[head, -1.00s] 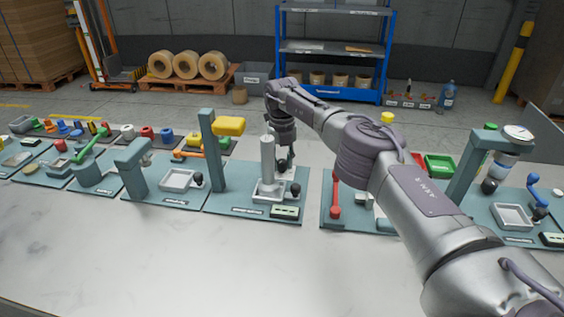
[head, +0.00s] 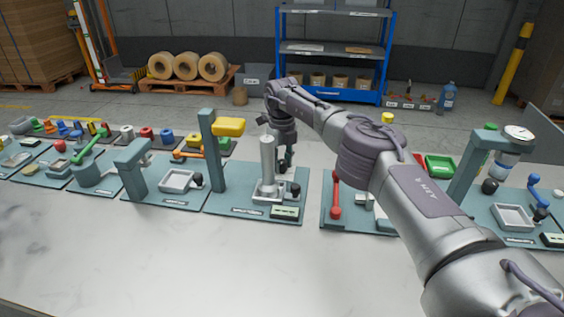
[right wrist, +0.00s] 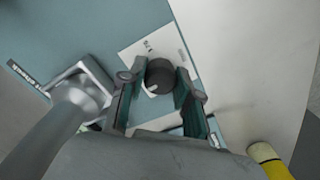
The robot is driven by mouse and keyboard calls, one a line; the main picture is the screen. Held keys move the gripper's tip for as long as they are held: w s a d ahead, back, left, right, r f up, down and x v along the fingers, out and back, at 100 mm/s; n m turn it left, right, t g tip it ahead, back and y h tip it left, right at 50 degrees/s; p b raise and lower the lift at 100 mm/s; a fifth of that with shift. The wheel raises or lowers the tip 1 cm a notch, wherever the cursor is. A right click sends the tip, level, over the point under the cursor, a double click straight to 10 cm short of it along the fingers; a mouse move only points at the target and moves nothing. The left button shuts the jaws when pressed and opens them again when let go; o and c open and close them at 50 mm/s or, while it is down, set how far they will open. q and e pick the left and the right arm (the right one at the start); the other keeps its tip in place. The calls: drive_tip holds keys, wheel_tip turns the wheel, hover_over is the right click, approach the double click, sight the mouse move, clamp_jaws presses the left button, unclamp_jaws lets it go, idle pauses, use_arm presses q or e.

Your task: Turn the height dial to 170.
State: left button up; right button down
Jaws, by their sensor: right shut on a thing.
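The height dial (right wrist: 160,74) is a dark round knob with a small white mark, on a white plate (right wrist: 135,52) with print too small to read. In the right wrist view my right gripper (right wrist: 159,84) has its fingers on either side of the dial, shut on it. In the head view the right gripper (head: 286,163) reaches down behind the grey cylinder (head: 268,158) of a teal station (head: 230,203); the dial cannot be made out there. My left gripper is in neither view.
The station has a teal post (head: 213,160) with a yellow head (head: 229,126), a metal tray (head: 266,196), a black ball knob (head: 295,189) and a green display (head: 285,211). A red lever (head: 335,190) stands on the board to the right. The front of the table is clear.

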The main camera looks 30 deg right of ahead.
sight(282, 161)
drive_tip(key=shift+r, duration=0.1)
drive_tip(key=c, duration=0.8)
unclamp_jaws()
wheel_tip(282, 161, up, 12)
